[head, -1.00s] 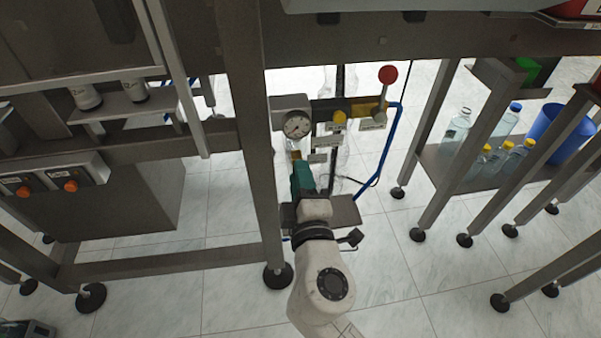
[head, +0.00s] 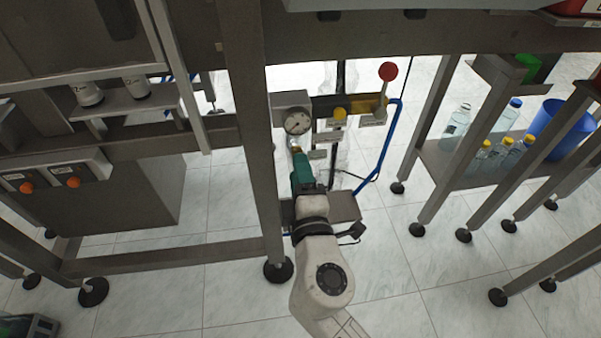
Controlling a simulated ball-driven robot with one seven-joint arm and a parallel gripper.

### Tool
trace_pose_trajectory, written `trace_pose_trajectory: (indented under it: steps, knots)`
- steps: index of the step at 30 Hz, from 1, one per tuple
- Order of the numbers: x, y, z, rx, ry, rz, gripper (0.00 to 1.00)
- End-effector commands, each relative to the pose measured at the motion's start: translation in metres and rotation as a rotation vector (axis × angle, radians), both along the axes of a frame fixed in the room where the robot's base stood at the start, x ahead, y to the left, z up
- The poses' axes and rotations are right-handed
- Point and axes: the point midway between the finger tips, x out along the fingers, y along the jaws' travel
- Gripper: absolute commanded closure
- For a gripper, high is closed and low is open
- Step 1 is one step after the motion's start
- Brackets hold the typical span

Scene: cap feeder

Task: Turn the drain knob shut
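The pressure gauge (head: 297,122) is a round white dial on a grey unit fixed to the machine frame. A pale, glassy bowl (head: 293,139) shows just below it. A small brass-coloured part (head: 296,149), perhaps the drain knob, shows at the bowl's lower end, mostly covered by my gripper. My gripper (head: 298,157), teal green, points up the picture with its tip right at this part. I cannot tell whether it touches or grips it, as the fingers are too small and partly hidden.
A yellow knob (head: 339,114) and a red ball-topped lever (head: 388,72) stand right of the gauge. A blue hose (head: 388,150) loops down beside them. A thick frame post (head: 257,150) stands close left of my arm. A bottle shelf (head: 440,160) is at the right.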

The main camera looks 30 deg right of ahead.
Motion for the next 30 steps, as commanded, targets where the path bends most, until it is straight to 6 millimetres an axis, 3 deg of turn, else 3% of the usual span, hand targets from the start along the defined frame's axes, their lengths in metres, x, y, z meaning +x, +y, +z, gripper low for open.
trace_pose_trajectory:
  steps: [3,13,24,30]
  knots:
    - [0.000,-0.001,0.000,0.001,0.000,-0.001,0.48]
    - [-0.007,0.002,-0.001,0.000,0.001,-0.001,0.48]
    - [-0.070,0.022,-0.004,0.000,0.003,0.001,0.48]
    - [-0.095,0.030,-0.005,0.001,0.002,0.000,0.48]
